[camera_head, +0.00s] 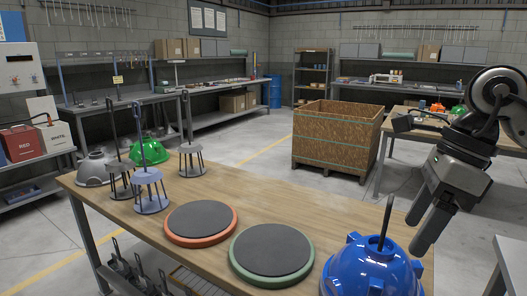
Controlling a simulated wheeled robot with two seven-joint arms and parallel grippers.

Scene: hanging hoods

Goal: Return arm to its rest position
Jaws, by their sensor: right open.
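My right arm comes in from the right edge, and its gripper (417,234) points down and left. Its two fingers are apart with nothing between them. The gripper is above and to the right of a blue hood (366,272) at the table's front right corner. A dark rod (385,224) stands up from the hood, left of the fingers and apart from them in the picture. The hood's lower part is cut off by the bottom edge. My left gripper is not in view.
The wooden table (300,202) carries a red-rimmed round pad (201,222), a green-rimmed pad (271,252) and several rod stands (150,190). A green hood (150,148) and a grey hood (96,168) are at left. A large wooden crate (336,140) stands beyond.

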